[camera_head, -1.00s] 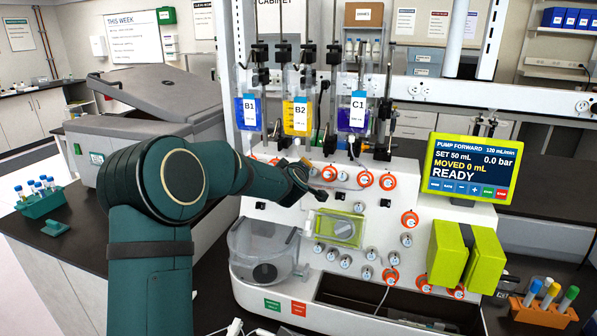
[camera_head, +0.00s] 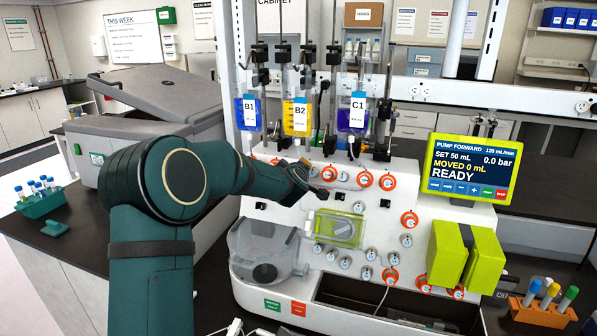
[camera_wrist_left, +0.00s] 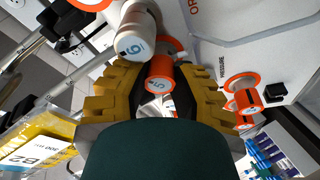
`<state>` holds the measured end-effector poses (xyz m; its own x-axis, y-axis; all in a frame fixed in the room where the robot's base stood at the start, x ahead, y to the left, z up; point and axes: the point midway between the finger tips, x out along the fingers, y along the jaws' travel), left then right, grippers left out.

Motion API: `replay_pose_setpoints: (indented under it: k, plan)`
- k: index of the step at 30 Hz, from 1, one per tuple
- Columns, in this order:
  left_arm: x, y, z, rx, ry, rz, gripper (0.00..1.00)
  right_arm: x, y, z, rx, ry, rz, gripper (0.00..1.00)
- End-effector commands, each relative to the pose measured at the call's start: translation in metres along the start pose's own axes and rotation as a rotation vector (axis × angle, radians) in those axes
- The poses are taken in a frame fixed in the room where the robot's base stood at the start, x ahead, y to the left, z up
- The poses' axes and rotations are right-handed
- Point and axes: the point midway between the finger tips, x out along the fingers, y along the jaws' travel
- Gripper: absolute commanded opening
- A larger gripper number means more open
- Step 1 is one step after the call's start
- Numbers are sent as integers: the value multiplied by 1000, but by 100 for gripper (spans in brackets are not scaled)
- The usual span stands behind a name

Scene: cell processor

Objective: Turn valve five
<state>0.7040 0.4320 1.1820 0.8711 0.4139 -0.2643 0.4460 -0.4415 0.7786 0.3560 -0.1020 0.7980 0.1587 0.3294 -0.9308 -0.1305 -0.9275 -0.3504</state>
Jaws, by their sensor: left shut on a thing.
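Valve five (camera_wrist_left: 159,84) is an orange-red knob with a "5" on its pale blue end, in the middle of the left wrist view. My left gripper (camera_wrist_left: 157,74) has its yellow fingers on both sides of this knob and is shut on it. In the head view, my left gripper (camera_head: 313,186) is at the left end of the upper valve row, and the arm and fingers mostly hide the knob. My right gripper is in neither view.
A white knob marked "6" (camera_wrist_left: 136,45) sits close beside the fingers. Orange-ringed valves (camera_head: 365,179) continue to the right. Bags B1 (camera_head: 248,112), B2 (camera_head: 297,116) and C1 (camera_head: 354,116) hang above. The pump screen (camera_head: 470,170) reads READY, moved 0 mL.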

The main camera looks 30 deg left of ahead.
Motion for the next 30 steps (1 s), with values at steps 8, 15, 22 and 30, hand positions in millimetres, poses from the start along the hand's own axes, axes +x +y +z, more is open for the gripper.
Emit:
replay_pose_setpoints:
  k: [8, 15, 22, 30]
  plan:
    - [0, 3, -2, -169, 3, -38, 0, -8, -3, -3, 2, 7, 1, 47]
    - [0, 3, -3, -388, 4, -92, 0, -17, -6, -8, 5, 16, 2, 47]
    - [0, 3, -3, -590, 4, -140, 0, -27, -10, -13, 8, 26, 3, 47]
    - [0, 3, -3, -774, 4, -184, 0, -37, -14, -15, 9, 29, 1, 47]
